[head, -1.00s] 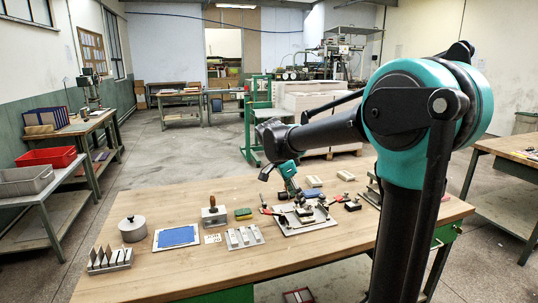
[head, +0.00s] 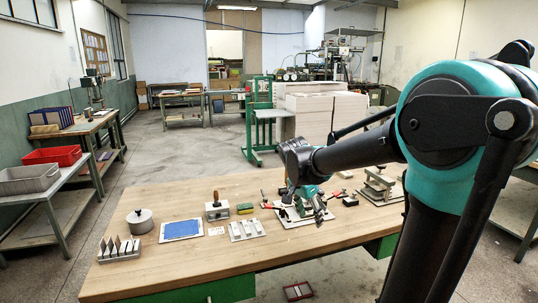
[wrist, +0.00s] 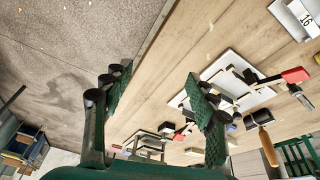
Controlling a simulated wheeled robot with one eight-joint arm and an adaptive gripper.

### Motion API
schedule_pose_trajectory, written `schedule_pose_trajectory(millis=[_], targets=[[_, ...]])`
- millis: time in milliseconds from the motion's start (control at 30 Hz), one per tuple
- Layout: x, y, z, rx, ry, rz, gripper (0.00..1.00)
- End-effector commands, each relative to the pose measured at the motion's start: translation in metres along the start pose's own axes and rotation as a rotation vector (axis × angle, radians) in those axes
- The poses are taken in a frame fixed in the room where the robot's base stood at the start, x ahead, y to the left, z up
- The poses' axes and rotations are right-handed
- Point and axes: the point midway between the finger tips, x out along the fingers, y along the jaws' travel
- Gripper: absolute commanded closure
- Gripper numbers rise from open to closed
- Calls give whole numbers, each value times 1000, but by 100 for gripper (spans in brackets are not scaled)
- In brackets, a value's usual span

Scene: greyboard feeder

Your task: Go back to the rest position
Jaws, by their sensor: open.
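My arm reaches in from the right in the head view. My gripper (wrist: 155,98) shows in the wrist view with its two green-padded fingers spread wide and nothing between them. In the head view the wrist and gripper hang over the bench near the clamp fixture and partly hide it. The clamp fixture (head: 296,217) is a white plate with red-handled clamps on the wooden bench (head: 180,260); it also shows in the wrist view (wrist: 235,72), right of my gripper. I cannot judge the gripper's height above the bench.
A blue pad (head: 181,230), a grey round pot (head: 140,221), a slotted holder (head: 119,248) and a tray of metal blocks (head: 246,230) stand on the left of the bench. Another plate fixture (head: 379,184) stands at the right. The bench's front left is clear.

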Motion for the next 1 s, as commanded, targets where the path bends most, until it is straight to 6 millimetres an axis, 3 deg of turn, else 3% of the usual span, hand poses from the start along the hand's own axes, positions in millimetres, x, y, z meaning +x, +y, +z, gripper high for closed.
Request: schedule_pose_trajectory(millis=[267, 400, 533, 700, 1000], targets=[[49, 70, 24, -325, -37, -121, 42], [79, 113, 50, -551, -18, -217, 42], [99, 143, 71, -719, 22, -285, 42], [111, 161, 87, -835, 63, -329, 42], [111, 161, 87, -835, 63, -329, 42]])
